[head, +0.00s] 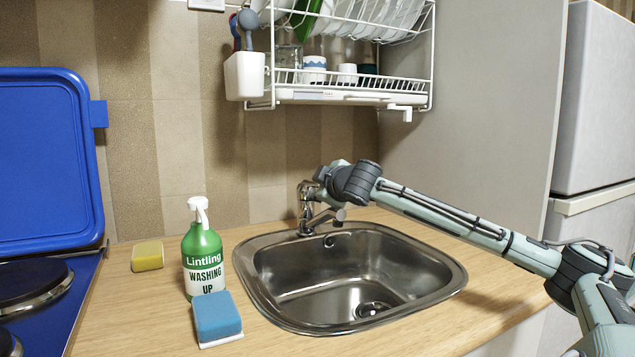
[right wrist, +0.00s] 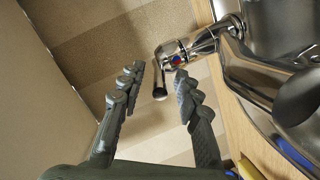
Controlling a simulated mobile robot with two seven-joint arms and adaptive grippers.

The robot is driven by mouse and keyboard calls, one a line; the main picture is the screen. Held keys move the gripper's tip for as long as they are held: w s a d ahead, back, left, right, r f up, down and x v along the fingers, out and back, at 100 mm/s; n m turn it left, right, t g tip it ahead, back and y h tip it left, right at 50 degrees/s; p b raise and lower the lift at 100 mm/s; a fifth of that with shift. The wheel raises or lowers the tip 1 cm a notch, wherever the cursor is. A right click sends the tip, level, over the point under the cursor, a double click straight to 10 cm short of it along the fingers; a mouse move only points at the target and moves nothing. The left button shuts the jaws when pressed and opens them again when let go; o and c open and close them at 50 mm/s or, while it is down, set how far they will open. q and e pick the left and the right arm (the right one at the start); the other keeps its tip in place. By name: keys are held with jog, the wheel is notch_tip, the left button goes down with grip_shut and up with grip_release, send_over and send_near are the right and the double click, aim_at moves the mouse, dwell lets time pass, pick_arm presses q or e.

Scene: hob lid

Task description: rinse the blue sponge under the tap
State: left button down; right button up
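The blue sponge (head: 218,316) lies on the wooden counter left of the sink (head: 350,275), in front of the green bottle. It has a white underside. The chrome tap (head: 306,212) stands at the sink's back left; no water shows from it. My right gripper (head: 324,178) is at the top of the tap, its fingers mostly hidden in the head view. In the right wrist view my right gripper (right wrist: 160,74) is open, with the tap's thin lever (right wrist: 160,92) showing between its fingers and the tap body (right wrist: 190,47) just beyond. My left gripper is out of view.
A green washing-up bottle (head: 203,255) and a yellow sponge (head: 147,256) stand on the counter left of the sink. A blue hob lid (head: 45,160) is raised at the far left. A white dish rack (head: 350,95) hangs above the tap. The sink bowl is empty.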

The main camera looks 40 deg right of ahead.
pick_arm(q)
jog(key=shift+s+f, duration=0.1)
pick_arm(e)
jog(key=shift+w, duration=0.1)
jog(key=shift+c, duration=0.2)
grip_shut()
jog(key=shift+d, duration=0.1)
